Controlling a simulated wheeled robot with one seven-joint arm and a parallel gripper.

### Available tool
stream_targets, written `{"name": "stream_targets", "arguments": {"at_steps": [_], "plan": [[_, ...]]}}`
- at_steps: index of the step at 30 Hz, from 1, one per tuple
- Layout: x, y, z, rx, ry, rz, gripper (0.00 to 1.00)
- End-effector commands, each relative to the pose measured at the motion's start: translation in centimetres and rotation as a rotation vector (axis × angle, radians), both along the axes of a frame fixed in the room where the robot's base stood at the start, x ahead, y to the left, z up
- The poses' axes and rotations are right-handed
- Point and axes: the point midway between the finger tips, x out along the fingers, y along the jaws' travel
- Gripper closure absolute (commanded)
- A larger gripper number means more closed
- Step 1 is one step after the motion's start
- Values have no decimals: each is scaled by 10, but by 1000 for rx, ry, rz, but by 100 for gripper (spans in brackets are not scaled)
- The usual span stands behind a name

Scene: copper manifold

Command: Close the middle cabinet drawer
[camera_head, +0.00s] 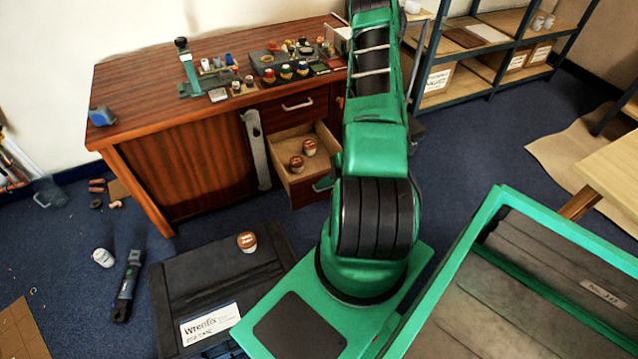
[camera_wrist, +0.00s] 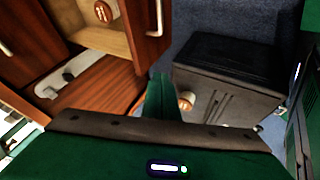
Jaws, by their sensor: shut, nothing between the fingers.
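The middle drawer (camera_head: 283,147) of the wooden cabinet stands pulled out in the head view, with two brown-and-white jars (camera_head: 297,163) inside. Its reddish front panel (camera_wrist: 141,30) and metal handle (camera_wrist: 158,14) show at the top of the wrist view, with one jar (camera_wrist: 102,12) behind the panel. My gripper (camera_wrist: 159,82) shows as a green finger shape, shut and empty, close to one end of the drawer front. Whether it touches the drawer cannot be told. In the head view my arm hides most of the gripper and part of the drawer front.
The drawer above (camera_head: 297,105) is shut. A long grey metal piece (camera_head: 256,150) stands at the cabinet left of the drawer. A black case (camera_head: 215,285) with a jar (camera_head: 247,242) on it lies on the floor in front. Small items crowd the desktop (camera_head: 135,75).

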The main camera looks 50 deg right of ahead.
Motion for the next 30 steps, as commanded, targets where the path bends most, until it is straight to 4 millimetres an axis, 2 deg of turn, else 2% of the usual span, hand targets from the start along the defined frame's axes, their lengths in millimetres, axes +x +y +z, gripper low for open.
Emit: {"name": "stream_targets", "arguments": {"at_steps": [12, 19, 30], "plan": [[45, 15, -63, 1, 1, 4, 100], [73, 1, -60, -2, -1, 4, 100], [81, -3, -59, 0, 1, 0, 100]]}}
